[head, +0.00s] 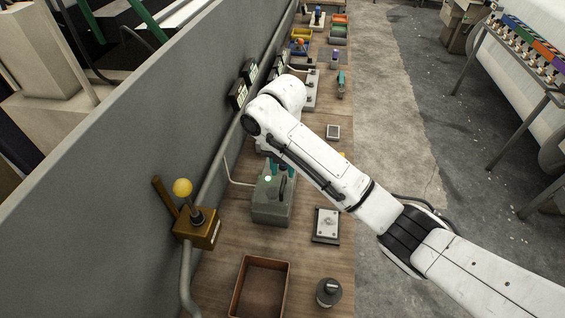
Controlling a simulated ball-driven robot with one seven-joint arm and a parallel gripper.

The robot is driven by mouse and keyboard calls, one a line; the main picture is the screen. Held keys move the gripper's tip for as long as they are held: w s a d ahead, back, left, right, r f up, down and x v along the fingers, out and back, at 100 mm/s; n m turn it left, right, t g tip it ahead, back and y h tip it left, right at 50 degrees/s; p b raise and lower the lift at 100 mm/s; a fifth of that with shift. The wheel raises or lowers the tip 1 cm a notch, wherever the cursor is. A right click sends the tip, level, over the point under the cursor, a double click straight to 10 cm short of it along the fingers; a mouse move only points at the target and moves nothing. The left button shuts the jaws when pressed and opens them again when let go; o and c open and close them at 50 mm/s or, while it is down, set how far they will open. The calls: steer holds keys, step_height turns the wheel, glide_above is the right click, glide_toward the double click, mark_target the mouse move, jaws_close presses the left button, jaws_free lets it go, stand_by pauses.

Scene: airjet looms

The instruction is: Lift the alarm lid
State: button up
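I cannot make out for certain which thing is the alarm lid. A grey-green box (270,211) with a small pale light on top stands on the wooden bench, below my arm's bend. My gripper (280,168) is mostly hidden behind my white arm. Only teal parts that look like its fingers show, close over the top of this box. I cannot tell whether they touch it, or whether they are open or shut.
A brown box with a yellow-knobbed lever (182,188) is at the left by the grey wall (150,130).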

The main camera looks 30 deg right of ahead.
mark_target(283, 183)
step_height(283, 183, down, 5)
steer(key=b, duration=0.4)
steer(key=shift+f, duration=0.15)
steer(key=shift+r, duration=0.3)
steer(key=shift+s+p, duration=0.1)
steer(key=shift+p, duration=0.3)
steer(key=shift+f, duration=0.1)
steer(key=shift+c, duration=0.3)
jaws_close()
